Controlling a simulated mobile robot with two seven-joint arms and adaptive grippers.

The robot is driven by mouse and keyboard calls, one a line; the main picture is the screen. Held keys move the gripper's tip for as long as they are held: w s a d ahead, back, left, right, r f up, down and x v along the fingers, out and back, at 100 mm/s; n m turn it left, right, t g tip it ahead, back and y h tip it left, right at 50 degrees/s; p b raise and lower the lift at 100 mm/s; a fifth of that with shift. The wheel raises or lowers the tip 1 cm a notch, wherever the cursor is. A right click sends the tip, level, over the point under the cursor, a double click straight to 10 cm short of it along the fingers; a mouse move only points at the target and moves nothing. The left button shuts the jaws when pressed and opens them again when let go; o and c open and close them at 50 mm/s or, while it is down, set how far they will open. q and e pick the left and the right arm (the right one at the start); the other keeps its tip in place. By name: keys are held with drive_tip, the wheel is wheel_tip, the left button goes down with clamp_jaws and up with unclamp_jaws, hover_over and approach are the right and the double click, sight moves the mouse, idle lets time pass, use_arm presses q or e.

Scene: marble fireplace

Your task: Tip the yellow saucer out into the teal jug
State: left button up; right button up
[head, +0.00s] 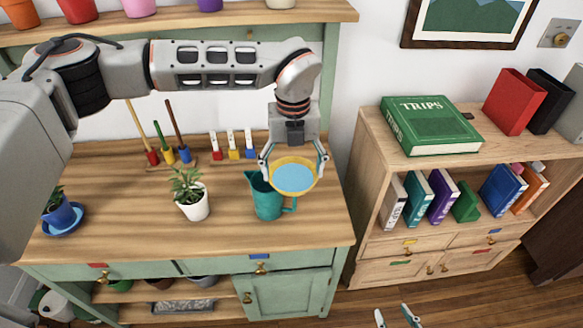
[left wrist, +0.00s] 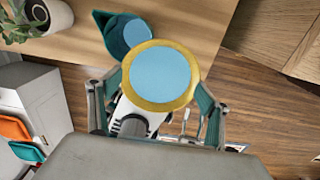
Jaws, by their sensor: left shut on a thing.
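The yellow saucer (head: 293,189) has a light blue filling across its inside. My left gripper (head: 293,165) is shut on the saucer, one finger on either side, and holds it above the tabletop. The saucer also shows between the fingers in the left wrist view (left wrist: 191,92), its blue face whole and roughly level. The teal jug (head: 265,205) stands upright on the green cabinet's wooden top, just left of and partly behind the saucer. In the left wrist view the jug (left wrist: 111,38) shows a light blue surface inside. My right gripper (head: 394,316) shows only its spread fingertips at the bottom edge.
A potted plant (head: 191,195) in a white pot stands left of the jug. Brushes (head: 168,140) and small coloured-base items (head: 233,147) line the back. A wooden bookcase (head: 372,190) stands to the right. The tabletop's front middle is clear.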

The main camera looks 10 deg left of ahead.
use_arm(q)
wheel_tip(320, 180, down, 2)
drive_tip(key=shift+f+b, duration=0.25)
drive_tip(key=shift+b, duration=0.3)
drive_tip(key=shift+w+a+r+h, duration=0.1)
drive_tip(key=shift+r+h, duration=0.25)
drive_tip(key=shift+h, duration=0.15)
drive_tip(key=shift+a+r+g+h+b, duration=0.2)
drive_tip(key=shift+h+b, duration=0.15)
drive_tip(key=shift+h, duration=0.2)
drive_tip(key=shift+a+r+g+h+b, duration=0.1)
drive_tip(key=shift+a+g+h+b, duration=0.15)
drive_tip(key=shift+h, duration=0.3)
drive_tip(key=shift+d+r, duration=0.15)
drive_tip(key=shift+r, duration=0.1)
drive_tip(key=shift+d+r, duration=0.1)
drive_tip(key=shift+d, duration=0.1)
drive_tip(key=shift+a, duration=0.1)
drive_tip(key=shift+a+r+h, duration=0.2)
drive_tip(key=shift+h, duration=0.4)
